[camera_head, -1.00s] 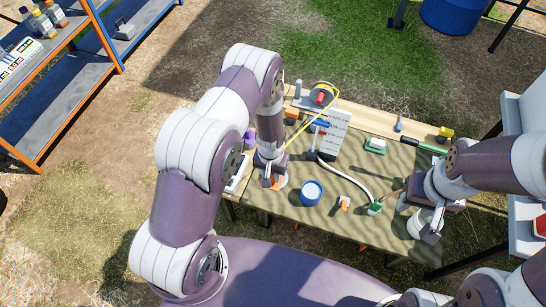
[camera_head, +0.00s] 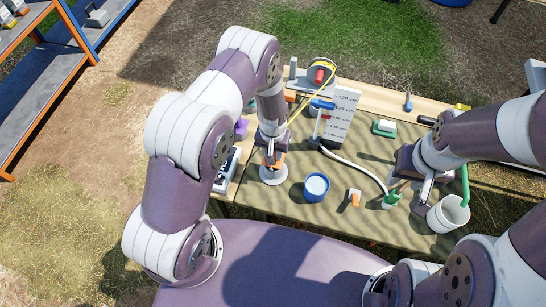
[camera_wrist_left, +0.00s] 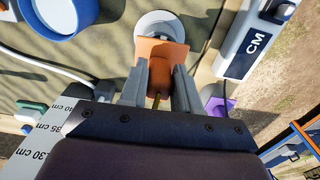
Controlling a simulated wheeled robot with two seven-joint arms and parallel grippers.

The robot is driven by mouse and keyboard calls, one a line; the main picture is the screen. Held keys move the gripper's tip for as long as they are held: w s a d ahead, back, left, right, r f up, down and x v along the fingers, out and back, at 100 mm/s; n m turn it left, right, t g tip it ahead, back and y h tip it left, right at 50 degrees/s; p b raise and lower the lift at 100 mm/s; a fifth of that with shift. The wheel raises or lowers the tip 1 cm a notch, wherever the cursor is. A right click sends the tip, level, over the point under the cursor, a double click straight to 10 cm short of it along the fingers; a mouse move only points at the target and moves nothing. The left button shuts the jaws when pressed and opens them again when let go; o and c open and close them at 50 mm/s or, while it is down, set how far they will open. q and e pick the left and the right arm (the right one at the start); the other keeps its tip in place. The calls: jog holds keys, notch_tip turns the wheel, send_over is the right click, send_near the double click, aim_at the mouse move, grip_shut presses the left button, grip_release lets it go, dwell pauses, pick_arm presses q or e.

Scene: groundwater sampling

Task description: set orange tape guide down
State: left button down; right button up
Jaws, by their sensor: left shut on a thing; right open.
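The orange tape guide (camera_head: 281,158) is between the fingers of my left gripper (camera_head: 271,157), which is shut on it. In the left wrist view the orange piece (camera_wrist_left: 165,50) shows between the two grey fingers (camera_wrist_left: 160,80). A round white disc (camera_head: 273,177) lies at or just under its lower end on the table; I cannot tell whether they touch. A yellow line (camera_head: 300,112) runs from near the left gripper to a reel (camera_head: 322,73). My right gripper (camera_head: 424,190) is open, between a green fitting and a white bucket.
A blue cup (camera_head: 316,187) and a small orange-and-white piece (camera_head: 354,198) stand on the cloth-covered table (camera_head: 330,220). A white hose (camera_head: 355,168) leads to the green fitting (camera_head: 391,200). The white bucket (camera_head: 448,214) stands at the right. A marked board (camera_head: 341,110) stands behind.

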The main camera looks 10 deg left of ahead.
aim_at(278, 164)
pick_arm(q)
notch_tip(278, 164, down, 3)
jog(key=shift+f, duration=0.1)
